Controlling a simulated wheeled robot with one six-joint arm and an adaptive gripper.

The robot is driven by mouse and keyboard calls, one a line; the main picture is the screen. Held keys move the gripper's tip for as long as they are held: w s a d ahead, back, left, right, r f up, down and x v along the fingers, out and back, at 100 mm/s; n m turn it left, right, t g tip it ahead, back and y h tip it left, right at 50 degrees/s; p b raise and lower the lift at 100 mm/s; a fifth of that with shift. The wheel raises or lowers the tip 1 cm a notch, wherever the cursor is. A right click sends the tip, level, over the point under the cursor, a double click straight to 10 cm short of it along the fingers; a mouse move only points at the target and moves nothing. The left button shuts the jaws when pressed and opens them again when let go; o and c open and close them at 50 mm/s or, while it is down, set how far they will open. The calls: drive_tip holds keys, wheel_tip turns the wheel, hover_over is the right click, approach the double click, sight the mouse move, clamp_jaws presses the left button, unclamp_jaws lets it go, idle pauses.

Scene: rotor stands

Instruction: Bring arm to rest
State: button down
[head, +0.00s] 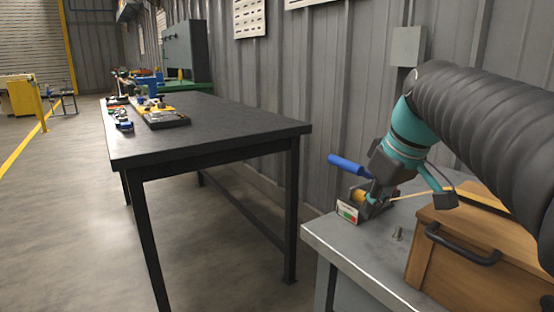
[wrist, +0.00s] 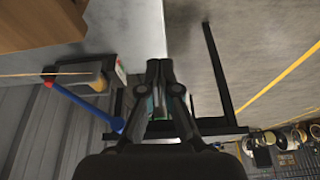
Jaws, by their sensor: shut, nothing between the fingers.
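My gripper (head: 374,192) points downward near the far left corner of the grey bench in the head view. In the wrist view my gripper (wrist: 158,66) has its two dark fingers together with nothing between them. A device with a blue handle (head: 348,164) and a yellow-orange part stands on that corner. In the head view the gripper overlaps it; in the wrist view the blue handle (wrist: 85,108) lies to the left of the fingers, apart from them. I cannot tell the exact height of the fingertips.
A wooden box (head: 480,250) with a black handle sits on the grey bench (head: 345,243), with a small bolt (head: 397,234) beside it. A long dark table (head: 215,125) stands left, with several parts and a yellow tray (head: 160,116). Open floor (head: 50,215) lies further left.

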drive_tip(key=s+a+f+m+t+h, duration=0.1)
drive_tip(key=s+f+m, duration=0.5)
drive_tip(key=s+f, duration=0.9)
wheel_tip(320, 180, down, 3)
drive_tip(key=shift+r+t+h, duration=0.15)
drive_tip(key=shift+t+h, duration=0.35)
drive_tip(key=shift+t, duration=0.1)
